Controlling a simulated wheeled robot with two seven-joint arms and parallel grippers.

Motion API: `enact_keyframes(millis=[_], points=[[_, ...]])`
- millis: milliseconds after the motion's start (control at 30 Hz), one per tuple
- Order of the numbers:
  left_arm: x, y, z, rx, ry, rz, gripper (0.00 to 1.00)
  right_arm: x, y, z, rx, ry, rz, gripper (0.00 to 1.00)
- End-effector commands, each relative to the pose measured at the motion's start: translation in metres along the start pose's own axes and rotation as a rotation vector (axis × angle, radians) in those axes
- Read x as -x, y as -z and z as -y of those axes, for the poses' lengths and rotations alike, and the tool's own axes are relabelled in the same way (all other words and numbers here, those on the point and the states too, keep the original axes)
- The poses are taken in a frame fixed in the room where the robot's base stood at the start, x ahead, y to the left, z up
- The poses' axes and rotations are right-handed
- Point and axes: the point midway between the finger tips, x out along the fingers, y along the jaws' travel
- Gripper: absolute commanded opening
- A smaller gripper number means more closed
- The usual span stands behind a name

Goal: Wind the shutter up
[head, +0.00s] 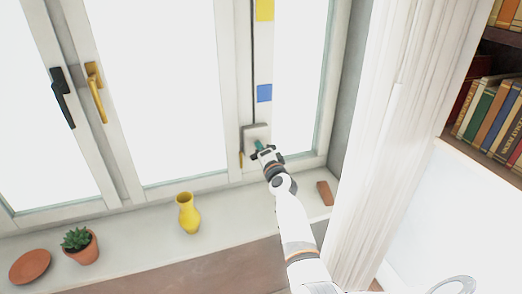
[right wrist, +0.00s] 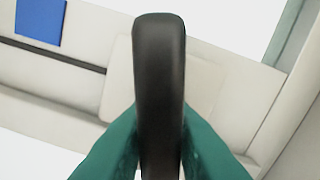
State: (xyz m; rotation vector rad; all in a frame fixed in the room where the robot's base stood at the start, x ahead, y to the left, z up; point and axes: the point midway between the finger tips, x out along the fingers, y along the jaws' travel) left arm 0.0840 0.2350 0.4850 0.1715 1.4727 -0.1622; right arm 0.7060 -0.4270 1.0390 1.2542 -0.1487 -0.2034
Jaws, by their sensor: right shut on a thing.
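The winder box (head: 250,130), pale grey, sits low on the window frame with a dark cord (head: 253,60) running up from it. My right gripper (head: 262,148) is at the front of this box. In the right wrist view its teal fingers (right wrist: 158,140) are shut on a dark rounded handle (right wrist: 159,60), one finger on each side. No shutter slats show over the bright panes. My left gripper is not in view.
The sill holds a yellow vase (head: 188,214), a potted succulent (head: 80,246), a terracotta saucer (head: 30,267) and a reddish-brown block (head: 324,193) close to my right arm. Yellow (head: 265,9) and blue (head: 264,93) squares mark the frame. A white curtain (head: 385,130) hangs at right.

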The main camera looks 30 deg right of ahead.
Motion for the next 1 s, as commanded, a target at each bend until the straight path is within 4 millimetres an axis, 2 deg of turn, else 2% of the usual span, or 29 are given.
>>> enact_keyframes(millis=[600, 1000], points=[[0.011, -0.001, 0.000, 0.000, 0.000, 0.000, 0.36, 0.000, 0.000, -0.002, -0.585, 0.001, 0.000, 0.00], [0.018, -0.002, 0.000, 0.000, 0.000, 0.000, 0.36, 0.000, -0.001, -0.002, -0.873, 0.002, 0.001, 0.00]])
